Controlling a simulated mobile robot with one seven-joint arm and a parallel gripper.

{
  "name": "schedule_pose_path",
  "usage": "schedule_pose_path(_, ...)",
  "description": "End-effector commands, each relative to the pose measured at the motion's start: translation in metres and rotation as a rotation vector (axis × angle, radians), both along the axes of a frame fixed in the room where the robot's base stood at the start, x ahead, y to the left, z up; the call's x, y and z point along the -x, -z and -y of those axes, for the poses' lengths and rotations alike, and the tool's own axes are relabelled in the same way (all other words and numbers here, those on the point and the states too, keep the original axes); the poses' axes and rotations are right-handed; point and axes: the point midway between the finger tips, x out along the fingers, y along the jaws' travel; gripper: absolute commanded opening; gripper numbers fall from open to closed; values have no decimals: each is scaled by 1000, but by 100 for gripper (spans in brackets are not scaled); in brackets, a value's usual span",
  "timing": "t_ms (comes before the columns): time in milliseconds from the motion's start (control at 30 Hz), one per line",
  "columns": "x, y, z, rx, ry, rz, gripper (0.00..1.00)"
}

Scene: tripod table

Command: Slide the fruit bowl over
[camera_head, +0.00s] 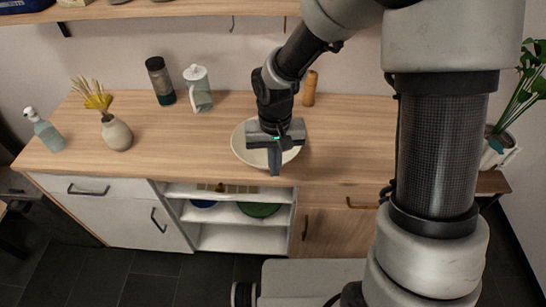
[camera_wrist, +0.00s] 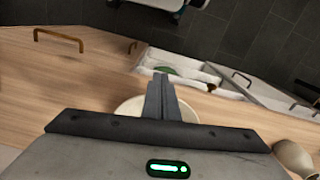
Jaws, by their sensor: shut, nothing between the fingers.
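A wide, cream-coloured bowl (camera_head: 240,150) stands on the wooden counter (camera_head: 345,135), near the middle of its front half. My gripper (camera_head: 275,172) points down over the bowl and covers much of it. Its fingers are shut together with nothing between them. In the wrist view the shut fingers (camera_wrist: 167,92) lie across the bowl (camera_wrist: 130,108), whose rim shows on both sides of them. I cannot tell whether the fingers touch the bowl. The bowl's inside is mostly hidden, and I see no fruit.
A vase with dried stems (camera_head: 117,134) and a spray bottle (camera_head: 45,132) stand at the left. A dark jar (camera_head: 160,82), a pitcher (camera_head: 198,90) and a wooden mill (camera_head: 310,88) stand along the back. The counter right of the bowl is clear. Open shelves (camera_head: 230,190) lie below.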

Motion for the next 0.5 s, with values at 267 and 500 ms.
schedule_pose_path(267, -10, 47, -1, -1, 2, 2, 0)
schedule_pose_path(500, -36, 47, -3, 0, 1, 0, 0)
